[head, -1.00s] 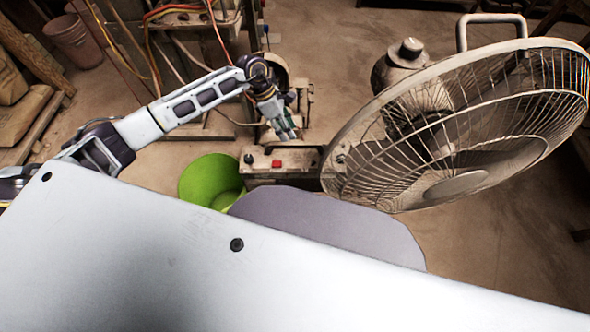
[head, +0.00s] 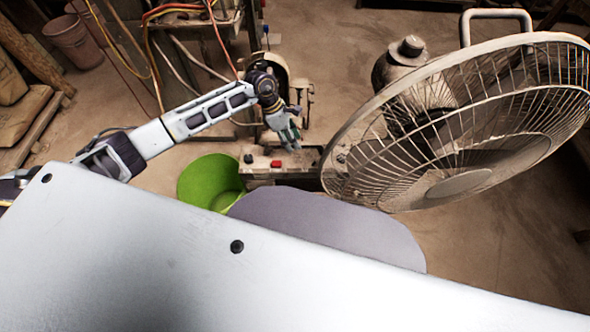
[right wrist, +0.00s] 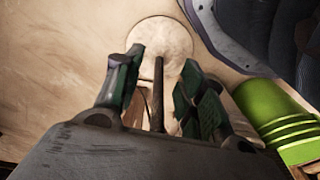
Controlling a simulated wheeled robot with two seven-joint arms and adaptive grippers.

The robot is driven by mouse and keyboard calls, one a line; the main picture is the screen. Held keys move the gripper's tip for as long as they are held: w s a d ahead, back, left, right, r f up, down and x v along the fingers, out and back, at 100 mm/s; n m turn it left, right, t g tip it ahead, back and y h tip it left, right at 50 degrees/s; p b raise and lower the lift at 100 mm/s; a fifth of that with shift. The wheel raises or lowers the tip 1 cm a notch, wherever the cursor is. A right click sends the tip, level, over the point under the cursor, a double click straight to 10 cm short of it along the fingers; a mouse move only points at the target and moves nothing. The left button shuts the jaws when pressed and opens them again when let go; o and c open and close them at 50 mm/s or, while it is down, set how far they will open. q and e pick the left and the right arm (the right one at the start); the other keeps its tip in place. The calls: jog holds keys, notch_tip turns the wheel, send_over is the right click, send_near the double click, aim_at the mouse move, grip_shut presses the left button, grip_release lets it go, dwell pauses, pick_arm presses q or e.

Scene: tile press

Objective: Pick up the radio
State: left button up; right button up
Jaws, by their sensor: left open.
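No radio can be made out with certainty. A worn, pale box (head: 262,164) with a red button and a black knob stands at the centre of the head view; I cannot tell whether it is the radio or part of the machine behind it. My left gripper (head: 291,144) is open, pointing down above the box's right part; I cannot tell whether it touches. Its fingers hide some of the box. My right gripper (right wrist: 160,85) shows in the right wrist view with its fingers apart. A thin dark rod (right wrist: 158,95) shows between them, not clearly touched by either.
A large caged fan (head: 460,120) stands right of the box. A green bucket (head: 208,182) is to the left; it also shows in the right wrist view (right wrist: 275,115). Hanging cables (head: 190,65) are behind my left arm. Open floor (head: 500,250) lies at the lower right.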

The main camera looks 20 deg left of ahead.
aim_at(295, 166)
pick_arm(q)
jog(key=x, duration=0.3)
jog(key=shift+a, duration=0.1)
jog(key=shift+f, duration=0.2)
pick_arm(e)
jog(key=shift+s+a+r, duration=0.15)
jog(key=shift+r, duration=0.4)
jog(key=shift+s+a+r, duration=0.1)
jog(key=shift+s+r, duration=0.05)
jog(key=shift+r, duration=0.4)
jog(key=shift+w, duration=0.1)
pick_arm(q)
jog(key=shift+f+b, duration=0.15)
jog(key=shift+b, duration=0.25)
pick_arm(e)
jog(key=shift+w+r, duration=0.1)
jog(key=shift+w, duration=0.45)
pick_arm(q)
jog(key=shift+f, duration=0.1)
pick_arm(e)
jog(key=shift+s, duration=0.1)
